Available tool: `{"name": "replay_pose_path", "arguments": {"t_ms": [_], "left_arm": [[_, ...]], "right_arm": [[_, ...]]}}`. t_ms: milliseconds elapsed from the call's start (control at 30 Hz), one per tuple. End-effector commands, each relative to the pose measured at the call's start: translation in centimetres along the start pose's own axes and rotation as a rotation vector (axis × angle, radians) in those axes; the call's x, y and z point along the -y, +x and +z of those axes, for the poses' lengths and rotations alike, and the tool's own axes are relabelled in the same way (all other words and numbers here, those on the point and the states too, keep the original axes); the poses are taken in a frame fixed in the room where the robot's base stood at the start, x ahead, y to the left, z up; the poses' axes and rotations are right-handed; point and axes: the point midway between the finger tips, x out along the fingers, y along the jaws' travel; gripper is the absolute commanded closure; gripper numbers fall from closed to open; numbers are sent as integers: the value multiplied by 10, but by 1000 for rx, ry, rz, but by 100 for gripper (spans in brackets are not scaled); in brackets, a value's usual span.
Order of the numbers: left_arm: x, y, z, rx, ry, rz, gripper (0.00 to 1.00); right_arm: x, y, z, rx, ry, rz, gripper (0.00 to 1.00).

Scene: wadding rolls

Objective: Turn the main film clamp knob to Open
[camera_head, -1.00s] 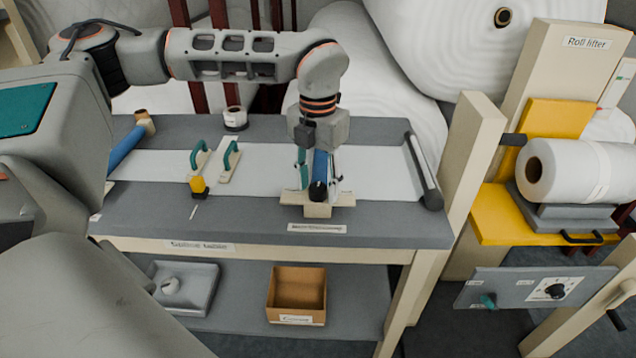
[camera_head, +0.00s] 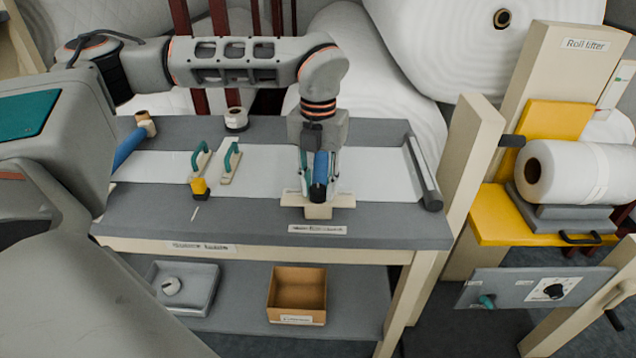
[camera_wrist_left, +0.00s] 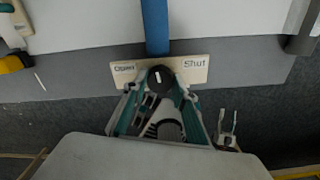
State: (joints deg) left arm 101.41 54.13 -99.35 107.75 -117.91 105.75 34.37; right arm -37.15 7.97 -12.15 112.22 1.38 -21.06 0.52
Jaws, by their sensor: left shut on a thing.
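The main film clamp knob (camera_wrist_left: 160,77) is dark and round, with a small white mark on its face. It sits on a cream plate (camera_wrist_left: 199,75) that reads Open on the left and Shut on the right. The white mark lies between the two words; its exact direction is hard to read. A blue bar (camera_wrist_left: 155,28) runs away behind the knob. My left gripper (camera_head: 318,190) is over the plate at the table's front, its teal fingers shut on the knob from both sides. They also show in the left wrist view (camera_wrist_left: 160,95). My right gripper cannot be identified for sure.
A dark roller (camera_head: 424,175) lies right of the knob. A cream post (camera_head: 472,160) stands farther right. A small pronged shape (camera_wrist_left: 228,130) shows in the wrist view.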

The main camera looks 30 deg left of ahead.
Motion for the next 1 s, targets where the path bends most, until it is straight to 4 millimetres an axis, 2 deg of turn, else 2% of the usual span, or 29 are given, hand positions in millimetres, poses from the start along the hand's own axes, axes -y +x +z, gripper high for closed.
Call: {"name": "replay_pose_path", "arguments": {"t_ms": [400, 1000], "left_arm": [[0, 1, 0, -2, -398, 0, 94], [0, 1, 0, -2, -916, 1, 94]], "right_arm": [[-2, -3, -9, -9, -1, 2, 60], [-1, -3, -8, -7, -1, 1, 60]]}}
